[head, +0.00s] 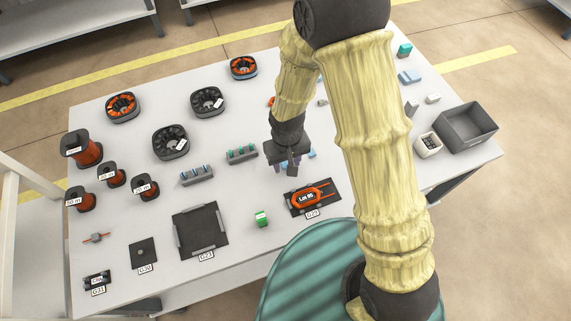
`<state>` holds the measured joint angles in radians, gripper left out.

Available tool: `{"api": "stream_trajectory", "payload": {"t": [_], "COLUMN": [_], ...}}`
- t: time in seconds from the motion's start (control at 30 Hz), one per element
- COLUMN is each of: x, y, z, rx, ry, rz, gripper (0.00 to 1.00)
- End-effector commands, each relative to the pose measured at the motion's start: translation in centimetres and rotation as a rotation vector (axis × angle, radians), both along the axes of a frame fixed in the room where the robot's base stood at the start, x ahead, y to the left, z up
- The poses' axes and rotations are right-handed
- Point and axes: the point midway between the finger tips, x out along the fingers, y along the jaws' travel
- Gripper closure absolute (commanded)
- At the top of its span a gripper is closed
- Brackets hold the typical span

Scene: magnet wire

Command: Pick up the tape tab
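My gripper (291,169) points down over the middle of the table, behind the orange coil labelled "Lot 86" (321,191) on its dark mat. The gap between its fingers is too small to make out. No piece is clearly identifiable as the tape tab. Small light-blue pieces (312,154) show just right of the gripper, partly hidden by it and my arm. A green and white block (262,218) stands apart, to the front left of the gripper.
Two small racks, one with blue pieces (197,175) and one with green pieces (242,153), stand left of the gripper. Wire spools (83,150) and round dark stators (170,142) fill the left. A grey bin (467,122) stands at right. My arm hides the table's right middle.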

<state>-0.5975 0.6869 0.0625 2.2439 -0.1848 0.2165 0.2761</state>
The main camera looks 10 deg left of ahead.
Motion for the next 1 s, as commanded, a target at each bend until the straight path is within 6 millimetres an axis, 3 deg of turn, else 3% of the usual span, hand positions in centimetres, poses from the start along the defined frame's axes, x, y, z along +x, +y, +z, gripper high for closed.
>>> {"api": "stream_trajectory", "payload": {"t": [0.1, 0.6, 0.67, 0.8, 1.0], "x": [-0.02, 0.02, 0.02, 0.02, 0.02], "y": [0.02, 0.02, 0.02, 0.02, 0.02], "z": [-0.85, -0.85, -0.85, -0.85, -0.85], "rx": [0.000, 0.001, 0.001, 0.001, 0.001], "ry": [0.000, -0.001, -0.001, -0.001, -0.001], "rz": [0.001, 0.000, 0.000, 0.000, 0.000], "gripper": [0.56, 0.56, 0.64, 0.92, 0.92]}}
